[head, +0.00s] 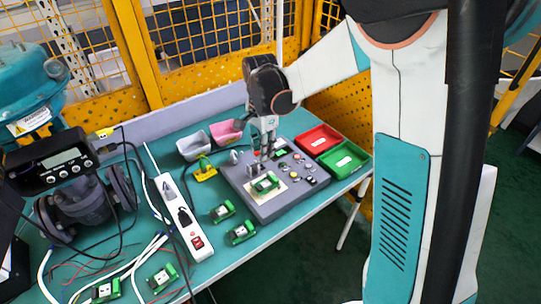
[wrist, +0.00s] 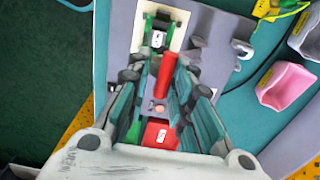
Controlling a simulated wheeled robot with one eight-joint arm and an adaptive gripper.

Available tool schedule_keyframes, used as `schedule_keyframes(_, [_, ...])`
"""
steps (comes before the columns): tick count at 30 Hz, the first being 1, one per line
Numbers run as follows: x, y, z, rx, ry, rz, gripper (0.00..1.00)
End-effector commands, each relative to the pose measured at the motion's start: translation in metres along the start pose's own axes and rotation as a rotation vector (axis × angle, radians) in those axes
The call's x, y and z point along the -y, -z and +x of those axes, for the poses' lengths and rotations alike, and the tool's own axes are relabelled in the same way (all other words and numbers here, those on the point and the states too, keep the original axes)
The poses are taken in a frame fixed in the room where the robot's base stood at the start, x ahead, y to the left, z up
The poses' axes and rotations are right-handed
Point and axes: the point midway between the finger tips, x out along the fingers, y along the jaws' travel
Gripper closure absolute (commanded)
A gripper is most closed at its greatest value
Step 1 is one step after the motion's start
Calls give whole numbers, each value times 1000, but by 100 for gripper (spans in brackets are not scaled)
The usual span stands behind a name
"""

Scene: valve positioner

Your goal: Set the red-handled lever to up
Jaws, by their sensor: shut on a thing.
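My gripper (head: 266,152) reaches down over the grey panel (head: 262,207) on the table. In the wrist view the red handle of the lever (wrist: 166,78) lies between the two fingers of my gripper (wrist: 168,72), and they are shut on it. The handle runs lengthwise between the fingers, and the fingers hide part of it. The lever's base is hard to make out. In the head view the gripper mostly covers the lever, so I cannot tell its exact position.
A green circuit module (head: 265,184) sits on a pale plate on the panel. Knobs and buttons lie right of my gripper. A red tray (head: 318,139) and green tray (head: 344,160) stand at right. A grey bin (head: 194,146) and pink bin (head: 227,132) stand behind. A power strip (head: 184,217) lies left.

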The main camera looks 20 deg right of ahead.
Motion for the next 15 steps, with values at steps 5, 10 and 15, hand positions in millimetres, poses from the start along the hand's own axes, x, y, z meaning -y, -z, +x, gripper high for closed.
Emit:
schedule_keyframes(5, [33,-3,-2,3,25,-4,100])
schedule_keyframes(10, [55,-2,-3,2,24,-2,100])
schedule_keyframes(15, [79,2,2,1,18,0,100])
